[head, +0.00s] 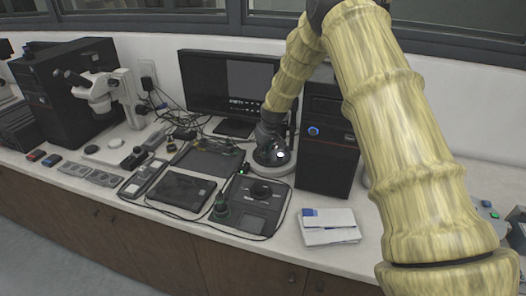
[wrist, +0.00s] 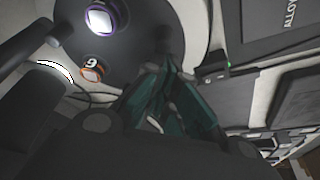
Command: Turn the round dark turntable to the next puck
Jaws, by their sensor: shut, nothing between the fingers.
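The round dark turntable (wrist: 140,28) fills the upper left of the wrist view. On it are a purple-ringed puck (wrist: 103,18) with a bright top and an orange-ringed puck (wrist: 92,70) with a digit that reads as 6 or 9. In the head view the turntable (head: 263,157) sits on a pale base in front of the monitor, partly hidden by my arm. My gripper (wrist: 172,62) has teal fingers closed together with nothing between them. Its tips are over or against the turntable near its edge; contact cannot be told.
A black computer tower (head: 326,150) stands right of the turntable, and a monitor (head: 228,88) stands behind. A dark panel device (head: 262,205) and a flat black tablet (head: 180,190) lie in front. White booklets (head: 328,227) lie at the front edge. A microscope (head: 103,92) stands left.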

